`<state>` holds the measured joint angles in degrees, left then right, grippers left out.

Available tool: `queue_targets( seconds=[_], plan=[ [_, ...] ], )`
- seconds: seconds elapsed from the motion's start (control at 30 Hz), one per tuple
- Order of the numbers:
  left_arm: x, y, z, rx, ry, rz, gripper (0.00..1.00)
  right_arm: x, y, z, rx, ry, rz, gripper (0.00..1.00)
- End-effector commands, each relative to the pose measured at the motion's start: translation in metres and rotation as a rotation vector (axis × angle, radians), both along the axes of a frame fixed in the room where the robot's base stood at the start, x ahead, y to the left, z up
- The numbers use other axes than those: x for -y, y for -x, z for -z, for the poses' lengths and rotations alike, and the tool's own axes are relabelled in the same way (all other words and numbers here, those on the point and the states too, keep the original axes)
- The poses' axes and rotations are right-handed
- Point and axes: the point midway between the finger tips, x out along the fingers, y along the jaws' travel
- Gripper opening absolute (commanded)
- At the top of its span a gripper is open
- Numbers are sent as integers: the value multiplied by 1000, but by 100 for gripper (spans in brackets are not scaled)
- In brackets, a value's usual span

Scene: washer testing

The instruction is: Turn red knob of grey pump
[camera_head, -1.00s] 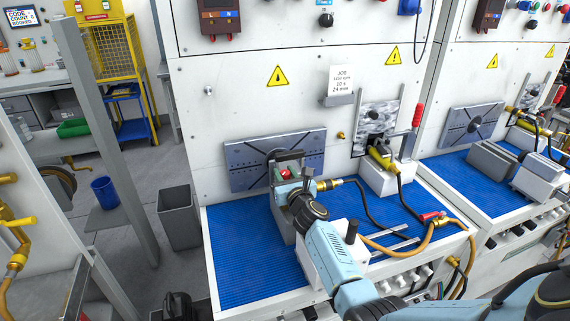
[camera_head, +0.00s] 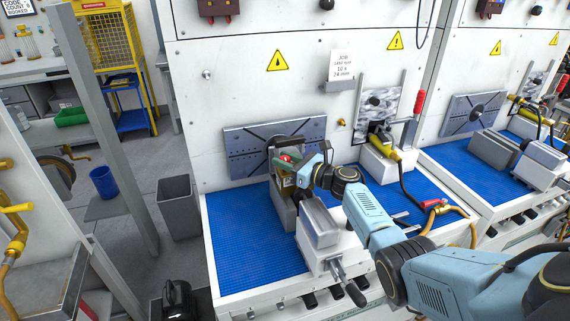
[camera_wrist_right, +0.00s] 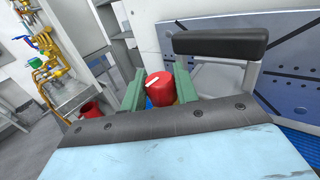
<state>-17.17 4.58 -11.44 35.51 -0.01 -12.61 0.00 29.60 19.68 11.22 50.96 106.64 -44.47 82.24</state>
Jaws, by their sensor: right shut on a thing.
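The grey pump (camera_head: 281,211) stands on the blue mat in front of the slotted plate, with a dark carrying handle on top. Its red knob (camera_head: 286,158) shows at the top of the pump, partly hidden by my right gripper (camera_head: 288,164). In the right wrist view, the red knob (camera_wrist_right: 161,89) with a white mark sits between the green fingers of my right gripper (camera_wrist_right: 158,92), which is shut on it. The dark handle (camera_wrist_right: 220,42) is just beyond the fingers. My right arm reaches in from the right. My left gripper is not in view.
A grey vise (camera_head: 320,224) stands right in front of the pump. A yellow fitting (camera_head: 384,142) with a black hose is farther right. The blue mat (camera_head: 245,240) is clear on the left. A grey bin (camera_head: 178,207) stands on the floor left of the bench.

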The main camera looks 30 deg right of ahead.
Motion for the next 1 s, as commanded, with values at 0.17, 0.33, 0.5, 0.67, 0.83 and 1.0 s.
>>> queue_targets(
  seconds=[0.17, 0.33, 0.5, 0.67, 0.83, 1.0],
  plan=[
    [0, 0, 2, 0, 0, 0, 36, 0, 0, 1, -3, 1, -13, 7],
    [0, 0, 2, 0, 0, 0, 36, 0, 0, 1, -3, 1, -13, 7],
    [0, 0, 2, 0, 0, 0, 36, 0, 0, 1, -2, 1, -12, 35],
    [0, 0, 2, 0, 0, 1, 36, 0, 0, 0, -1, 0, -12, 51],
    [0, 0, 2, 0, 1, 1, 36, 0, 0, 0, 0, 0, -11, 51],
    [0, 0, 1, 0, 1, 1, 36, 2, 5, 0, 0, 1, -11, 51]
  ],
)
